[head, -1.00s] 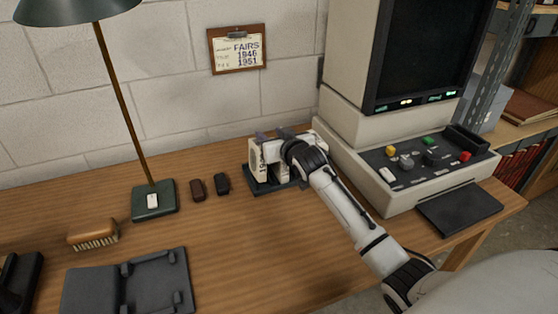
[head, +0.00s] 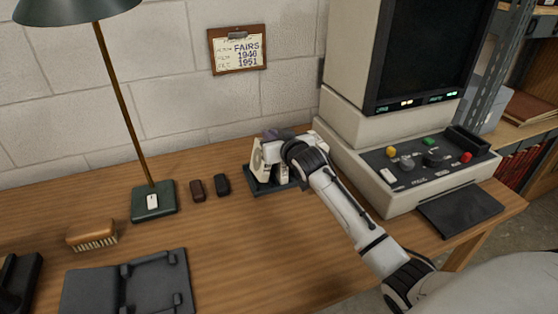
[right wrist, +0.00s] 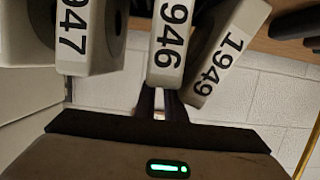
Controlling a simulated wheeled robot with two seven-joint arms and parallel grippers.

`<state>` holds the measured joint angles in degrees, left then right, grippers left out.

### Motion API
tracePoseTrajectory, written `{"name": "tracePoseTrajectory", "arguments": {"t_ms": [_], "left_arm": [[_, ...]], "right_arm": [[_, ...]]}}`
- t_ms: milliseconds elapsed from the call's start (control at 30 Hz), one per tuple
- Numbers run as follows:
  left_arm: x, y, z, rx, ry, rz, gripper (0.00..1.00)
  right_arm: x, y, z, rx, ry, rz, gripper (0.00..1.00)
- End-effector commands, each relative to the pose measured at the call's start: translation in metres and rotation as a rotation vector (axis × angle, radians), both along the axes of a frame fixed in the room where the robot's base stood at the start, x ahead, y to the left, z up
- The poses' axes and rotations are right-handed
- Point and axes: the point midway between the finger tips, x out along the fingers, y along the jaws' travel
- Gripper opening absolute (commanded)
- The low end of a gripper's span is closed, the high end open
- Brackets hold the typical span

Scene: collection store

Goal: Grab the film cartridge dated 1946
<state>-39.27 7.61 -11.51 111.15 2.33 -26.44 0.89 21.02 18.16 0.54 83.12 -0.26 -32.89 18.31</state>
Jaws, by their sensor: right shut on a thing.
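The film cartridge dated 1946 (right wrist: 168,45) is white with black digits and stands between two others in the right wrist view. The 1947 cartridge (right wrist: 85,40) is on its left and the 1949 cartridge (right wrist: 222,50) is on its right, tilted in that picture. My right gripper (right wrist: 165,105) is shut on the 1946 cartridge. In the head view my right gripper (head: 272,136) is over the dark rack (head: 262,187), and my wrist hides most of the cartridges. The cartridge at the rack's left end (head: 258,163) stays visible there. My left gripper is not in view.
A film reader (head: 350,130) with a control panel stands right of the rack. Two small dark items (head: 222,184) lie to its left, near the green lamp base (head: 155,203). A brush (head: 92,235) and a black open holder (head: 130,285) lie at front left. A clipboard (head: 237,50) hangs behind.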

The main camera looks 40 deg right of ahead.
Motion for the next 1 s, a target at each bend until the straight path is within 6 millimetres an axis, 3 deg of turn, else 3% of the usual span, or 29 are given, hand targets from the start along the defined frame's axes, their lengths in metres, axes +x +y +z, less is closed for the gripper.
{"name": "tracePoseTrajectory", "arguments": {"t_ms": [33,333,467,800,1000], "left_arm": [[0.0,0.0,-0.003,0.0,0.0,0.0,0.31],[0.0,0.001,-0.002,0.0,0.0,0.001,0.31],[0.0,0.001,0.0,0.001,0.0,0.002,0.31],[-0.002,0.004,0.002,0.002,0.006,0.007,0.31],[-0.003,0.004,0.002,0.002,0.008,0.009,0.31]], "right_arm": [[-0.015,0.004,-0.058,0.023,0.119,-0.008,0.0],[-0.014,0.004,-0.055,0.023,0.116,-0.008,0.0],[-0.014,0.004,-0.038,0.022,0.112,-0.007,0.0],[-0.014,0.001,0.03,0.018,0.111,-0.01,0.0],[-0.014,0.0,0.05,0.016,0.105,-0.011,0.0]]}}
